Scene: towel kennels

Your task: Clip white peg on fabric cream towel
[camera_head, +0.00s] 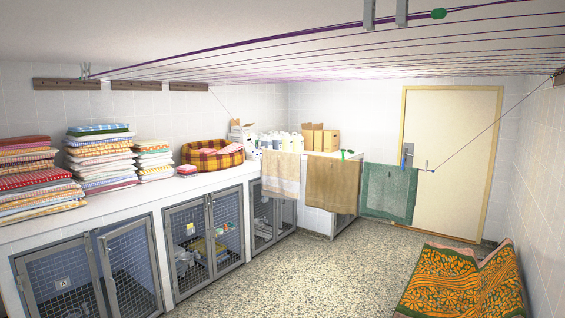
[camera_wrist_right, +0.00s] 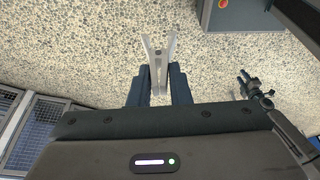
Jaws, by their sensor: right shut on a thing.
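My right gripper (camera_wrist_right: 159,80) is shut on a pale, whitish peg (camera_wrist_right: 158,62) in the right wrist view. The peg's two legs spread in a V away from the jaws, over the speckled floor. The cream towel (camera_head: 281,175) hangs at the far middle of the head view, left of a brown towel (camera_head: 333,188). No peg can be made out on the cream towel at this size. The held peg is apart from any towel in the wrist view. Neither gripper shows in the head view, and my left gripper is in no view.
A green towel (camera_head: 389,193) hangs right of the brown one, near a door (camera_head: 454,150). Purple lines cross overhead. Wire-doored kennels (camera_head: 200,245) under a counter with towel stacks (camera_head: 100,160) line the left. An orange patterned towel (camera_head: 450,285) is at lower right. The middle floor is clear.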

